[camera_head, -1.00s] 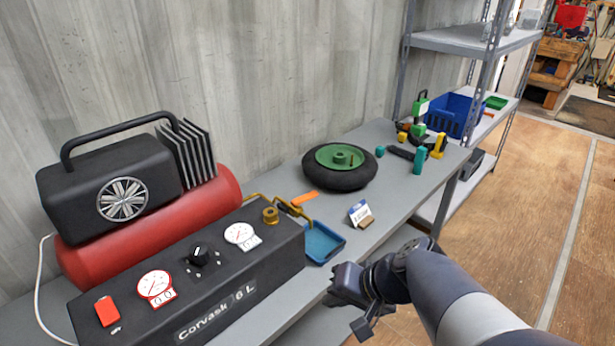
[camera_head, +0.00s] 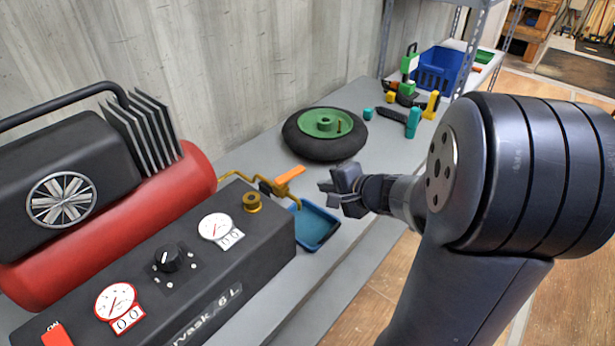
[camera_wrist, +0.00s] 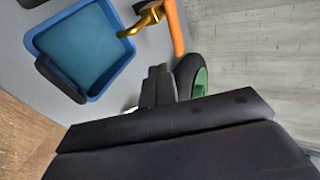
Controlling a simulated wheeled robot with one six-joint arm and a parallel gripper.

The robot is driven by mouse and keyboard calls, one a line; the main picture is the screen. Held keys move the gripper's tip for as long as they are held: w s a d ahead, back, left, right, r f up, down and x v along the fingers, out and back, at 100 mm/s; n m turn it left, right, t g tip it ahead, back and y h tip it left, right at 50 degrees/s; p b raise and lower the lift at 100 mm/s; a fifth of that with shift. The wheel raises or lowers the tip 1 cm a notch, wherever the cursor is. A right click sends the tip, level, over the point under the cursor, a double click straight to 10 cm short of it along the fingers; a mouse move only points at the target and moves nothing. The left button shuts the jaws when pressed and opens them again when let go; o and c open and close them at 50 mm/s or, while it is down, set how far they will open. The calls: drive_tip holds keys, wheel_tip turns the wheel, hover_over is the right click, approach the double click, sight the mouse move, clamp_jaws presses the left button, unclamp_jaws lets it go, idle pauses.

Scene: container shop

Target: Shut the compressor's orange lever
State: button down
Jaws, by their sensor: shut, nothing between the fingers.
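The compressor (camera_head: 180,275) is a red tank with a black panel box at the left of the head view. A brass pipe (camera_head: 238,177) leaves its right end and carries the orange lever (camera_head: 288,176). The lever also shows in the wrist view (camera_wrist: 175,25), at the top, beside the brass fitting (camera_wrist: 148,18). My gripper (camera_head: 325,188) is shut and empty, a little to the right of the lever and apart from it.
A blue tray (camera_head: 316,228) lies under the pipe; it fills the upper left of the wrist view. A black wheel with a green hub (camera_head: 323,124) lies behind my gripper. Tools and a blue crate (camera_head: 440,70) stand farther right. The bench front is clear.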

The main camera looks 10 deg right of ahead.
sight(299, 173)
drive_tip(key=w+a+f+p, duration=0.1)
drive_tip(key=w+a, duration=0.2)
drive_tip(key=w, duration=0.3)
drive_tip(key=shift+f, duration=0.3)
drive_tip(key=shift+w+a+f+n+y+b, duration=0.1)
drive_tip(key=shift+w+a+n+y+b, duration=0.05)
drive_tip(key=shift+w+n+y+b, duration=0.35)
drive_tip(key=shift+w+n+g+y+b, duration=0.3)
drive_tip(key=shift+n+g+y, duration=0.1)
drive_tip(key=shift+n+g, duration=0.1)
drive_tip(key=shift+r, duration=0.2)
drive_tip(key=shift+s+a, duration=0.1)
drive_tip(key=shift+s, duration=0.05)
